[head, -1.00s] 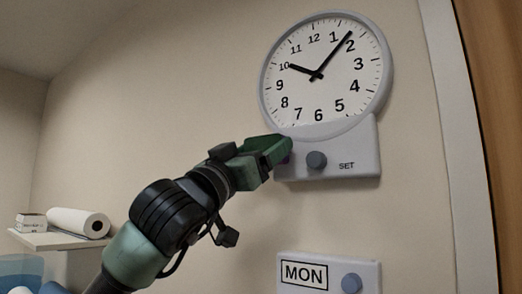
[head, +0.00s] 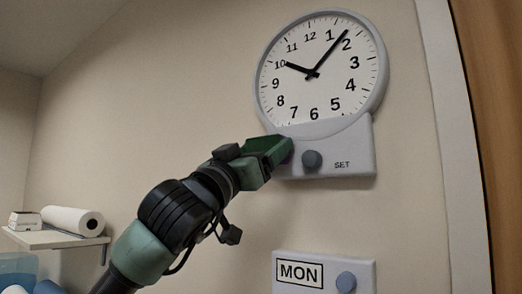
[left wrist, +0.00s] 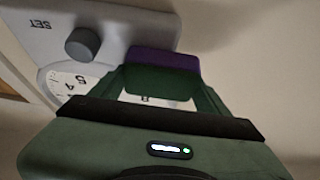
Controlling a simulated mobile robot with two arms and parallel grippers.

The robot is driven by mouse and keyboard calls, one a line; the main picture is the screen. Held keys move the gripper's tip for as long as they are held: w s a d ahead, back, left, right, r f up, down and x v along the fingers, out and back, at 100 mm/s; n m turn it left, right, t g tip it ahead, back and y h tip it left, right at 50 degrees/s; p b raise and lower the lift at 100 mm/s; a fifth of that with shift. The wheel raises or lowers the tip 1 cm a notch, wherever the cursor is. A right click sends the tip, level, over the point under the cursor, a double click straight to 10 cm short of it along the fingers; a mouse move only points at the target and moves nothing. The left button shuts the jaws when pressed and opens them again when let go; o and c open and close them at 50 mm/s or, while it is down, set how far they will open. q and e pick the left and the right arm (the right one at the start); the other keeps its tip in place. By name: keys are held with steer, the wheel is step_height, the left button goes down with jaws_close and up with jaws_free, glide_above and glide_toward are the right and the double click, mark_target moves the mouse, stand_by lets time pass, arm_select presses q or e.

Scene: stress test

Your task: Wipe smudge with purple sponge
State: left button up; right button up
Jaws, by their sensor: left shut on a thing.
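My left gripper (head: 279,148) reaches up from the lower left to the lower left part of the clock's grey panel (head: 351,146). It is shut on a purple sponge (left wrist: 165,59), which shows between its green fingertips in the left wrist view. In the head view the fingers hide most of the sponge; only a dark purple edge (head: 287,158) shows beside the panel. The sponge is at the panel face, left of the round knob (head: 312,159); I cannot tell whether they touch. No smudge is visible; the gripper and sponge cover part of the panel. My right gripper is not in view.
The round clock face (head: 318,72) is above the gripper. A plate marked MON (head: 299,272) with its own knob (head: 346,282) is on the wall below. A shelf (head: 55,239) at the left holds a paper roll (head: 72,220). Wooden trim stands at the right.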

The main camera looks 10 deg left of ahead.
arm_select(q)
steer(key=shift+s+d+b, duration=0.2)
steer(key=shift+d+b, duration=0.05)
steer(key=shift+d, duration=0.2)
steer(key=shift+s+d+b, duration=0.2)
steer(key=shift+d+b, duration=0.05)
steer(key=shift+d, duration=0.2)
steer(key=shift+s+d+f+b, duration=0.1)
steer(key=shift+s+d+b, duration=0.15)
steer(key=shift+d+b, duration=0.4)
steer(key=shift+w+a+r+p, duration=0.2)
steer(key=shift+w+a+p, duration=0.15)
steer(key=shift+a, duration=0.45)
steer(key=shift+w+a+f, duration=0.1)
steer(key=shift+w+a, duration=0.35)
steer(key=shift+a, duration=0.4)
steer(key=shift+s, duration=0.15)
